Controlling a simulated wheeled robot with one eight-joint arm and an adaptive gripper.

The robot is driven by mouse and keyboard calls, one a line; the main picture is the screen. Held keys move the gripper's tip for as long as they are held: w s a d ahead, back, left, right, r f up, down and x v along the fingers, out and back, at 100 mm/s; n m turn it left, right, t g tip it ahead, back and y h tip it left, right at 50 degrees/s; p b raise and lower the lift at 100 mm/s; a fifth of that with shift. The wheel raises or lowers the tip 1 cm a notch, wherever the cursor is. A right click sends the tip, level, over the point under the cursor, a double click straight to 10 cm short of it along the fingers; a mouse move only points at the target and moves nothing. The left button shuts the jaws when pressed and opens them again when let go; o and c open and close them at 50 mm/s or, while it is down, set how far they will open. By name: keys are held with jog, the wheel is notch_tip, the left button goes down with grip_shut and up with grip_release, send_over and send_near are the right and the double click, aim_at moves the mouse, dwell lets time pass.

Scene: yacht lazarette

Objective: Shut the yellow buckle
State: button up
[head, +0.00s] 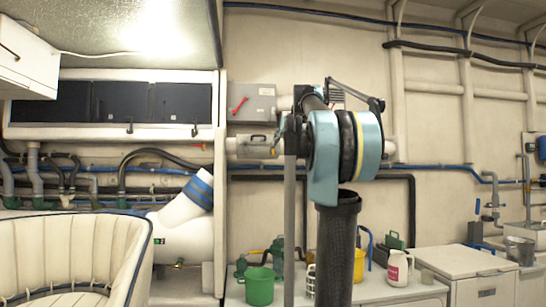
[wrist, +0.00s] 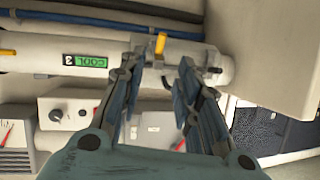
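In the wrist view, a small yellow piece, seemingly the yellow buckle (wrist: 160,45), stands upright on a white horizontal pipe (wrist: 40,55). Its exact catch position is too small to tell. My gripper (wrist: 159,72) is open and empty, its two fingers pointing toward the pipe. The yellow piece lies between the fingertip directions, nearer the left finger; I cannot tell whether they touch. The pipe has a green label reading COOL 3. In the head view, a small yellow bit (head: 275,153) shows by the pipe, and my arm and a grey post partly hide the gripper area.
A pale box-like body (wrist: 270,40) stands close on the right in the wrist view. A grey panel with a red handle (head: 252,103) is on the wall. A green bucket (head: 260,286) and a white jug (head: 398,267) stand on the low counter. A padded seat (head: 75,250) is at left.

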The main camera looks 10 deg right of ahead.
aim_at(273, 152)
jog(key=x, duration=1.3)
jog(key=shift+f, duration=0.1)
grip_shut()
jog(key=shift+d, duration=0.1)
